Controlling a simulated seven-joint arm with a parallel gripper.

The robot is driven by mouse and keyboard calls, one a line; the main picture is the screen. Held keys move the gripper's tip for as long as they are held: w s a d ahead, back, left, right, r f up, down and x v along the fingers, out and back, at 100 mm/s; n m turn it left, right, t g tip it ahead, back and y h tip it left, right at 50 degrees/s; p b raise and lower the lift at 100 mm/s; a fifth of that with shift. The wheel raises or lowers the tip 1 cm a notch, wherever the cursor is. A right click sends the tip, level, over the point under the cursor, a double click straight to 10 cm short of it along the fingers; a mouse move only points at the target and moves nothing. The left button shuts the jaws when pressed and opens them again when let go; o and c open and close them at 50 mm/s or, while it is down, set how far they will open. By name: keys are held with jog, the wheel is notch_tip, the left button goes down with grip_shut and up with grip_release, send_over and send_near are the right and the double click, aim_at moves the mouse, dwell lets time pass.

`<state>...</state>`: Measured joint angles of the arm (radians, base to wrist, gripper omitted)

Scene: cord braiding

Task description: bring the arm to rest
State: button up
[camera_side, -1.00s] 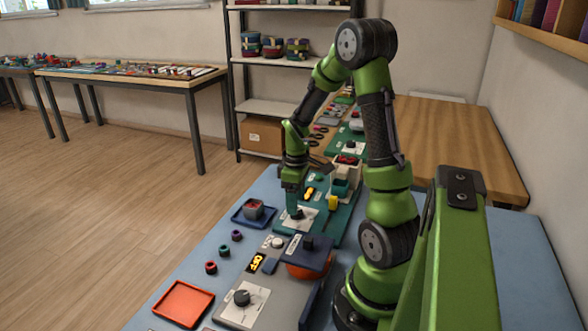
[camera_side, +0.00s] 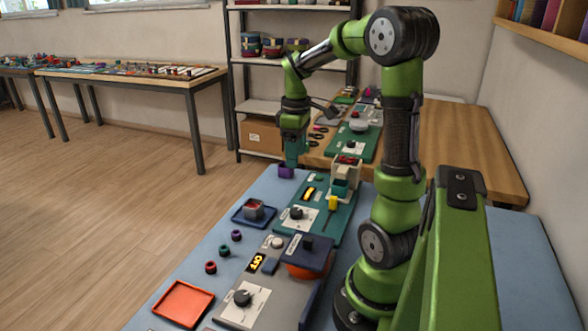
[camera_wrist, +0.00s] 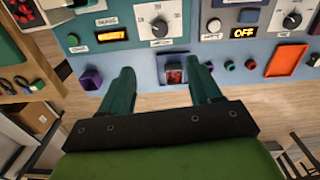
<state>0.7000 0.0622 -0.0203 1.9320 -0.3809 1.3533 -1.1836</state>
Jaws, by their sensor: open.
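My gripper (camera_side: 291,162) hangs in the air in the side view, pointing down, above the far end of the blue table. In that view it overlaps a small purple cup (camera_side: 286,171), and I cannot tell the exact gap. In the wrist view the teal fingers of my gripper (camera_wrist: 161,72) are spread wide with nothing between them. The purple cup (camera_wrist: 91,79) lies left of the left finger there. A grey cup with red contents (camera_wrist: 174,74) shows beyond the fingers, close to the right one.
The green panel (camera_side: 322,222) with a black knob (camera_side: 296,213) stands on the blue table (camera_side: 205,255). A grey panel, an orange tray (camera_side: 183,304) and several small rings lie nearer. A wooden table (camera_side: 460,150) and a shelf stand behind. Open floor lies left.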

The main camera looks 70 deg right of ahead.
jog(key=s+a+r+m+t+y, duration=0.1)
jog(key=a+r+m+t, duration=0.1)
jog(key=a, duration=1.1)
jog(key=s+a+r+m+t+y, duration=0.1)
jog(key=a+r+m+t, duration=0.2)
jog(key=a, duration=0.9)
jog(key=shift+a+r+t, duration=0.15)
jog(key=shift+a+t, duration=0.25)
jog(key=shift+t, duration=0.7)
